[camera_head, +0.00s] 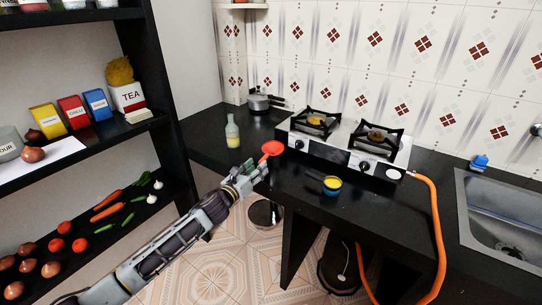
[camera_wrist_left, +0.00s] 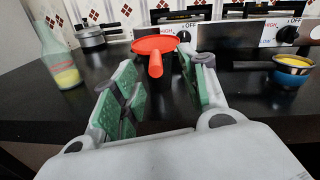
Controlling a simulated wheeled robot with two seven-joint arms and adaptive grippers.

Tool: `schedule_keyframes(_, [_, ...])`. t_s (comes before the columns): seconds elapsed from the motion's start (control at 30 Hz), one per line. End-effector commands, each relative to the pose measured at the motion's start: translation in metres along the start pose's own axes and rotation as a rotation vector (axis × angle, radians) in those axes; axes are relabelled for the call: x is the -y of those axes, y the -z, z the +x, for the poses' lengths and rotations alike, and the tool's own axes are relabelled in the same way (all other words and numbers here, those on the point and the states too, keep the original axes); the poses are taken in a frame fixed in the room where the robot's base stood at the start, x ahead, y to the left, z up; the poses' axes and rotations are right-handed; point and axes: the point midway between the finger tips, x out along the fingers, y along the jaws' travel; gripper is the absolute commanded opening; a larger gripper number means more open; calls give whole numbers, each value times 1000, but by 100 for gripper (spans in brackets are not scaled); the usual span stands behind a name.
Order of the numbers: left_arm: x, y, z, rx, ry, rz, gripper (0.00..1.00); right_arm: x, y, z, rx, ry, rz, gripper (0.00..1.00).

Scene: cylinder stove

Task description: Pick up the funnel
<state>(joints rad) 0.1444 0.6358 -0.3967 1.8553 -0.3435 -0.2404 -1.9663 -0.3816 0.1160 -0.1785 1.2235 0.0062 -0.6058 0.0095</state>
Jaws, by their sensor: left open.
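The red funnel (camera_head: 271,148) is at the counter's front area, left of the stove. In the left wrist view the funnel (camera_wrist_left: 155,44) has its wide rim away from me and its spout pointing toward me. My left gripper (camera_head: 250,172) is open, just in front of the funnel. In the left wrist view its green-padded fingers (camera_wrist_left: 164,84) stand apart on either side of the spout, with no visible grip on it. A dark shape shows under the funnel; I cannot tell what it is. My right gripper is not in view.
A glass bottle (camera_head: 232,132) with yellow liquid stands left of the funnel. A blue pan with yellow contents (camera_head: 332,185) is to the right, its handle reaching left. The two-burner stove (camera_head: 345,150) and a small pot (camera_head: 258,103) are behind. An orange hose (camera_head: 436,230) hangs at right.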

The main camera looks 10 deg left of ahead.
Motion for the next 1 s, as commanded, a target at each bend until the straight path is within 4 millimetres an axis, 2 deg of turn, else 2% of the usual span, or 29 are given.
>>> schedule_keyframes(0.53, [-1,0,6,1,0,-1,43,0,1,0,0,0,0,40])
schedule_keyframes(1.0, [-7,3,41,2,0,-2,43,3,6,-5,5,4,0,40])
